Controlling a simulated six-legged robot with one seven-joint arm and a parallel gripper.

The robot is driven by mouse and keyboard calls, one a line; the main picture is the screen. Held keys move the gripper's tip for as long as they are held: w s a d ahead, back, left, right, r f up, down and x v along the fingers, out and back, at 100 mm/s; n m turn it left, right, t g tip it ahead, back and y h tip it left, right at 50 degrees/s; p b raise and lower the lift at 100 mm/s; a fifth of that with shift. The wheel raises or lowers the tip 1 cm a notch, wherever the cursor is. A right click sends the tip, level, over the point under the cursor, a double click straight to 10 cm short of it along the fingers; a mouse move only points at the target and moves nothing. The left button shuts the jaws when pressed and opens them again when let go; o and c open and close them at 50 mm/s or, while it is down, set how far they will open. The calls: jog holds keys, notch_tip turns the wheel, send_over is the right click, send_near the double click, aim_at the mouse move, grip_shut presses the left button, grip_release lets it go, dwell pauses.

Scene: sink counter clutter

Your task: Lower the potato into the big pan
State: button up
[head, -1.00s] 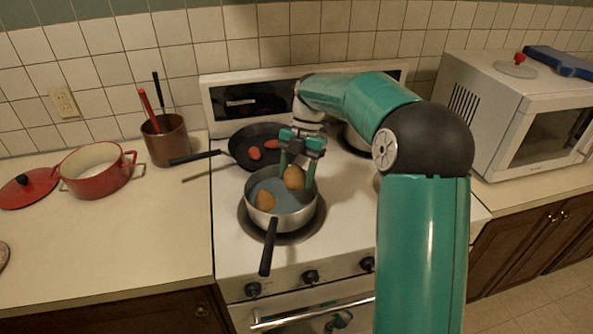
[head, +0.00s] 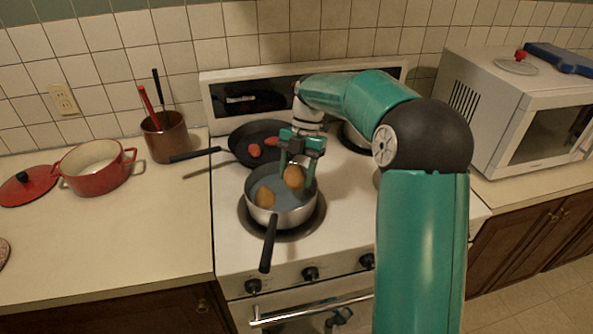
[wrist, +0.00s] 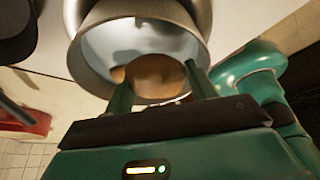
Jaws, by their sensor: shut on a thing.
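A brown potato (head: 293,176) is between the fingers of my gripper (head: 297,170), at the back right of the big pan's opening. The big pan (head: 289,217) is a steel pot with a dark handle on the front left burner. A second brown potato (head: 264,197) lies inside it at the front left. In the wrist view my gripper (wrist: 162,88) is shut on the potato (wrist: 155,73), with the pan's rim (wrist: 85,70) around it. Whether the held potato touches the pan floor is hidden.
A black frying pan (head: 240,148) with reddish items stands behind the pot. A red pot (head: 97,180), its lid (head: 28,187) and a utensil crock (head: 166,145) are on the left counter. A white microwave (head: 500,120) stands at the right.

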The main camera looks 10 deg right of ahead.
jog(key=shift+f, duration=2.1)
dwell(1.1)
jog(key=o, duration=1.1)
jog(key=shift+o, duration=0.2)
jog(key=v, duration=1.3)
notch_tip(320, 180, up, 5)
jog(key=m+t+h, duration=0.2)
jog(key=m, duration=0.5)
send_over(297, 184)
jog(key=s+f+m+t, duration=0.2)
jog(key=s+m+t, duration=0.1)
jog(key=s+m, duration=0.7)
jog(key=s+d+f+m+t+h, duration=0.1)
jog(key=s+m+t, duration=0.3)
jog(key=s+m, duration=0.6)
jog(key=s+f, duration=0.1)
jog(key=s, duration=0.2)
jog(key=shift+s+f+m, duration=0.25)
jog(key=shift+s+m, duration=0.05)
jog(key=shift+s, duration=0.1)
